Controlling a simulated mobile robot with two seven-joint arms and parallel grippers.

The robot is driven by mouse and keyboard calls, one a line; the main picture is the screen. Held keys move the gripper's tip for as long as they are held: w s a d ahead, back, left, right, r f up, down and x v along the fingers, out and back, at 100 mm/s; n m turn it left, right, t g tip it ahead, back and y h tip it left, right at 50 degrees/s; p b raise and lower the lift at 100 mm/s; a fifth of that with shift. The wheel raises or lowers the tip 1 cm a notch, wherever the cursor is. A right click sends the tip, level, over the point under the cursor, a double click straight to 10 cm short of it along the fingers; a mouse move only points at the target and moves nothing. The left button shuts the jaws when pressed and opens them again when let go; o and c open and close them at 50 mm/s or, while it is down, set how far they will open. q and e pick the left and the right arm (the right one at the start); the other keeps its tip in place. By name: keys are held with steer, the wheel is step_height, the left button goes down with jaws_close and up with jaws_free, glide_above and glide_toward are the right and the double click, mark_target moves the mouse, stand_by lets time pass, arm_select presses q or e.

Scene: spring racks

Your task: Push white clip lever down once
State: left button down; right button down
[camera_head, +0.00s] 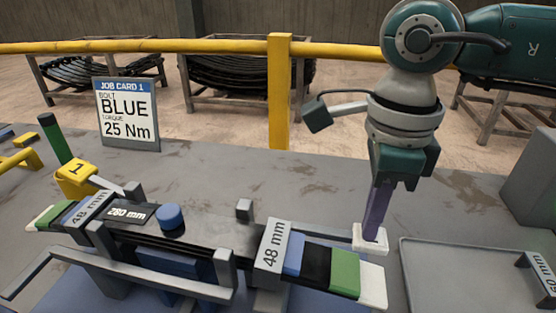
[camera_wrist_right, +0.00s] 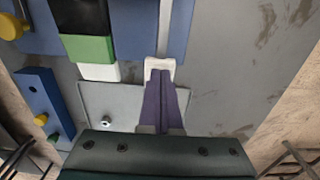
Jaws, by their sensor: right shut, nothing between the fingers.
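The white clip lever (camera_head: 361,245) is a small white block at the right of the spring fixture. In the right wrist view the white lever (camera_wrist_right: 151,66) sits at the end of a grey bar. My right gripper (camera_head: 371,235) is shut and empty, its purple fingers pointing down with their tips at the lever. In the wrist view the tips (camera_wrist_right: 160,75) overlap the lever's near part. I cannot tell how hard they touch it or how far it is pressed. My left gripper is not in view.
A dark leaf-spring bundle (camera_head: 200,238) lies in the fixture, with a 48 mm block (camera_head: 271,248) and a green, white-tipped end (camera_head: 345,272) close left of the lever. A grey tray (camera_head: 450,275) lies to the right. A job card (camera_head: 127,115) stands behind.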

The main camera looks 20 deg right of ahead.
step_height(320, 180, up, 10)
steer(key=p, duration=0.7)
steer(key=shift+a, duration=0.1)
stand_by(0.4)
